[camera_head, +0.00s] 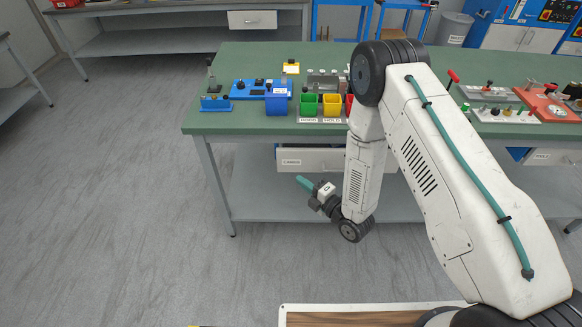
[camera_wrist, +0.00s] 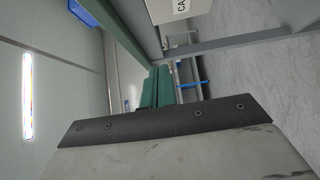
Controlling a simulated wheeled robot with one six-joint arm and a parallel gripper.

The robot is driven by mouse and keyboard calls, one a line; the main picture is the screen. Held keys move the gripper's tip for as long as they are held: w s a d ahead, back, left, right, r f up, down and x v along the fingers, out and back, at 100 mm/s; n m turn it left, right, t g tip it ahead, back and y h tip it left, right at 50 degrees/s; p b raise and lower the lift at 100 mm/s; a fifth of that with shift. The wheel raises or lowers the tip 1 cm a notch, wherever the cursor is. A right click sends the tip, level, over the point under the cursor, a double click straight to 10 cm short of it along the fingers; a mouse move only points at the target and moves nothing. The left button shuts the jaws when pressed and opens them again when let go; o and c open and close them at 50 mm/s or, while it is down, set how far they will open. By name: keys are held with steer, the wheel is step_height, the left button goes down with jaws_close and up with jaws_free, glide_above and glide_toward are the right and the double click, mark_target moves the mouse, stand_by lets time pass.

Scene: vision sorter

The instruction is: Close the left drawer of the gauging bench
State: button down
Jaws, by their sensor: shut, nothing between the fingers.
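The gauging bench (camera_head: 255,128) has a green top and grey legs. Its left drawer (camera_head: 312,165) has a pale front with a label and hangs under the top. It seems to stand out from the bench, though how far I cannot tell, and my arm hides its right part. In the wrist view, a pale labelled panel at the top edge, likely the drawer front (camera_wrist: 158,12), shows close up. My gripper (camera_head: 304,183) has teal fingers. It appears just below the drawer front in the head view, apart from it. The fingers (camera_wrist: 156,88) are shut and empty.
Blue, green and yellow bins (camera_head: 277,102) and fixtures stand on the bench top. Another drawer (camera_head: 542,157) is at the right. A lower shelf (camera_head: 268,200) lies beneath. The floor (camera_head: 110,190) to the left is clear. A second bench (camera_head: 150,43) stands behind.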

mark_target(283, 158)
steer(key=shift+w+d+x, duration=0.3)
steer(key=shift+w+x, duration=0.05)
steer(key=shift+x, duration=1.7)
steer(key=shift+w+d+x, duration=0.3)
steer(key=shift+d+x, duration=0.05)
steer(key=shift+x, duration=1.7)
steer(key=shift+w+d+x, duration=0.3)
steer(key=shift+w+x, duration=0.05)
steer(key=shift+x, duration=1.75)
